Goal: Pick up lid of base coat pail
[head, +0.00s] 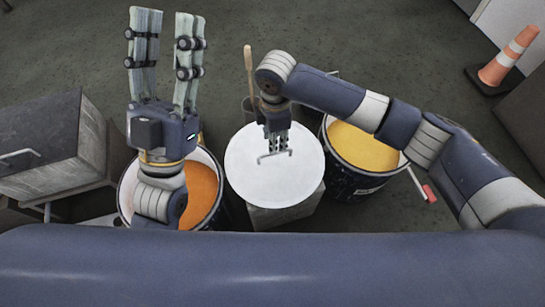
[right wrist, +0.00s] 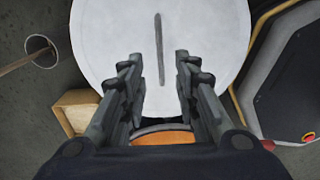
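The lid (head: 252,178) is a round white disc with a thin grey bar handle across its middle. It also shows in the right wrist view (right wrist: 105,40), with the handle (right wrist: 160,50) lying between the lines of the two fingers. My right gripper (head: 277,149) points down over the lid, close to the handle. In the right wrist view its fingers (right wrist: 157,58) are apart, and neither visibly presses on the handle. Whether they reach down around it I cannot tell. My left gripper (head: 165,18) is open and empty, fingers up, away from the lid. What lies under the lid is mostly hidden.
An orange-filled pail (head: 203,190) stands left of the lid, partly behind my left arm. A yellow-filled pail (head: 352,146) stands right. A wooden stick (head: 249,70) rises behind the lid. A grey cabinet (head: 50,140) is at left, a traffic cone (head: 508,57) at far right.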

